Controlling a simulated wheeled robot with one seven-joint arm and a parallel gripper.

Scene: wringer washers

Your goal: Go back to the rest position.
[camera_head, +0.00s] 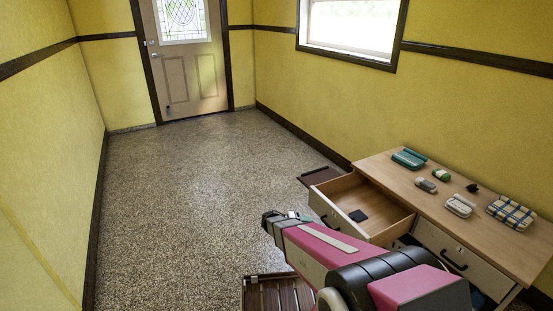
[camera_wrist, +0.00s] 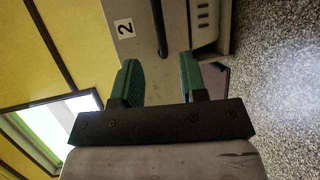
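My gripper (camera_wrist: 159,78) shows in the wrist view with two green fingers spread apart and nothing between them. Beyond the fingers is a pale drawer front (camera_wrist: 176,28) with a dark handle and a label "2". In the head view my pink arm reaches out at the lower right, and my gripper (camera_head: 291,216) is beside the open drawer (camera_head: 367,193), on its left side. The fingertips are hard to make out there.
The wooden desk (camera_head: 465,213) stands against the right wall, bearing a teal tray (camera_head: 409,158), several small items and a checked cloth-like thing (camera_head: 511,212). A dark slatted wooden item (camera_head: 270,292) is on the floor near my arm. The speckled floor (camera_head: 190,190) toward the door (camera_head: 186,60) is clear.

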